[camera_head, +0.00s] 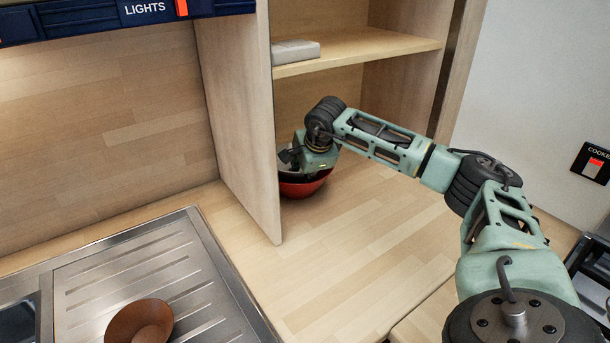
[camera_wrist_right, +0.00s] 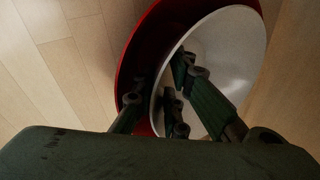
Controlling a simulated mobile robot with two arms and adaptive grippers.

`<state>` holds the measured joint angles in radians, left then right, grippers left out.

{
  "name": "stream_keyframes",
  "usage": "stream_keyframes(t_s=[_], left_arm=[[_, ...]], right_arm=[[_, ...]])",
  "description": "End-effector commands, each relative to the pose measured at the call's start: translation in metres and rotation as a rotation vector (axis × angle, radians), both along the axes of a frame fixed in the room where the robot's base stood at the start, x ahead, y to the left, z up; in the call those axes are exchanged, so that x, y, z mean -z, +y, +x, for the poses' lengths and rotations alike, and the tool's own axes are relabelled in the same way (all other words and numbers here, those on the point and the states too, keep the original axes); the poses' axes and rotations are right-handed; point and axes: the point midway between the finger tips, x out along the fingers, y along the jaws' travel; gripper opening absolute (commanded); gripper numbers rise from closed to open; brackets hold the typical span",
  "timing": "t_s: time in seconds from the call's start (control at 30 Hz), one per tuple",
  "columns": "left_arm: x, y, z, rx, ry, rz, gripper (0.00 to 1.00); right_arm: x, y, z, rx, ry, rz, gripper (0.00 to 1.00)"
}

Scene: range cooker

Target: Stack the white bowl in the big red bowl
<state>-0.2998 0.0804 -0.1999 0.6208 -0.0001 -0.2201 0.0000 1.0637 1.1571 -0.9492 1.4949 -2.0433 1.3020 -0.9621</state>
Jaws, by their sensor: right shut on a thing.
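The big red bowl (camera_head: 303,188) stands on the wooden counter inside the open cupboard, beside its left side panel. It also shows in the right wrist view (camera_wrist_right: 133,68). The white bowl (camera_wrist_right: 238,48) is in the right wrist view, tilted, overlapping the red bowl's opening and partly inside its outline. I cannot tell if it touches the red bowl's bottom. My right gripper (camera_head: 292,160) is over the red bowl, and in the wrist view its fingers (camera_wrist_right: 185,95) are shut on the white bowl. The head view mostly hides the white bowl behind the gripper. My left gripper is not in view.
A brown bowl (camera_head: 140,322) sits on the metal draining board (camera_head: 180,265) at the lower left. The cupboard's side panel (camera_head: 238,120) stands close to the left of my gripper. A shelf (camera_head: 370,48) with a grey box (camera_head: 295,52) is above. The counter in front is clear.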

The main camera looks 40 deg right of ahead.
Motion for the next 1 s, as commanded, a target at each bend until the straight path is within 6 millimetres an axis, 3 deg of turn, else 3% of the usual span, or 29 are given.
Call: stream_keyframes(t_s=[0.37,0.4,0.43,0.7,0.9,1.0], left_arm=[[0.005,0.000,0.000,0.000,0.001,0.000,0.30],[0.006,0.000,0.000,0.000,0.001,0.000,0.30],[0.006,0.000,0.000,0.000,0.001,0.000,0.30],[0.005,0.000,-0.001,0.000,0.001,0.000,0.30],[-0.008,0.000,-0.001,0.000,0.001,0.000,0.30],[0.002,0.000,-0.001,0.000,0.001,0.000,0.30]], right_arm=[[0.007,0.000,0.001,0.000,-0.003,0.000,0.00],[0.008,0.000,0.000,0.000,0.000,0.001,0.16],[0.008,0.000,0.000,0.000,0.000,0.001,0.18],[0.008,0.000,0.000,0.000,0.000,0.001,0.20],[-0.011,0.000,0.001,0.000,-0.003,0.000,0.20],[-0.022,0.003,-0.007,-0.002,-0.006,0.000,0.20]])
